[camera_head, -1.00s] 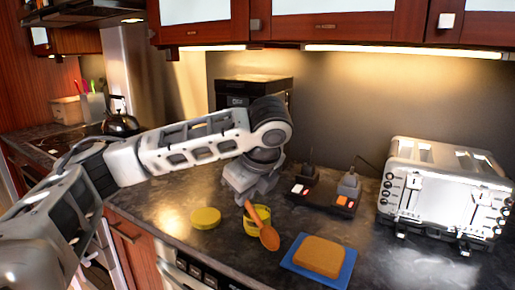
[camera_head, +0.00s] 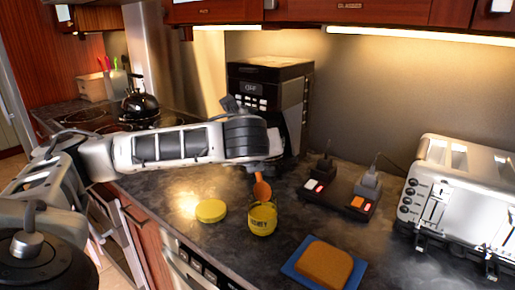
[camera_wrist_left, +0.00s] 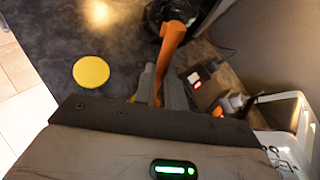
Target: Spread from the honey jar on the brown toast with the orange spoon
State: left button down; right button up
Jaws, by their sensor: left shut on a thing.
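The yellow honey jar (camera_head: 262,222) stands open on the dark counter with its label facing me. My left gripper (camera_head: 264,167) is above and behind the jar, partly hidden under its own wrist. It is shut on the orange spoon (camera_head: 261,188), whose bowl shows at the jar's back rim; I cannot tell whether it is inside or just above. In the left wrist view the spoon (camera_wrist_left: 171,45) extends up from between the fingers (camera_wrist_left: 156,88). The brown toast (camera_head: 325,264) lies on a blue board (camera_head: 294,270) at front right. My right gripper is not in view.
A yellow lid (camera_head: 211,210) lies left of the jar. A black device with plugs and lit switches (camera_head: 340,192) sits to the right, then a silver toaster (camera_head: 460,200). A black coffee machine (camera_head: 270,90) stands behind my arm. The counter between jar and toast is clear.

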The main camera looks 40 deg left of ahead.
pick_arm(q)
notch_tip(320, 180, down, 6)
jog(key=b, duration=0.6)
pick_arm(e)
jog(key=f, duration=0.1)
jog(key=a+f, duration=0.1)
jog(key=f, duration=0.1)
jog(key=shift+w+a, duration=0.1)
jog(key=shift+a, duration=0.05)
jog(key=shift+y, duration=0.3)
pick_arm(q)
jog(key=shift+f, duration=0.1)
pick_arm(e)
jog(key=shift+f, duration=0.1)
pick_arm(q)
jog(key=shift+f, duration=0.5)
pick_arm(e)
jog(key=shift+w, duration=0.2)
pick_arm(q)
jog(key=shift+f+b, duration=0.4)
jog(key=shift+f, duration=0.1)
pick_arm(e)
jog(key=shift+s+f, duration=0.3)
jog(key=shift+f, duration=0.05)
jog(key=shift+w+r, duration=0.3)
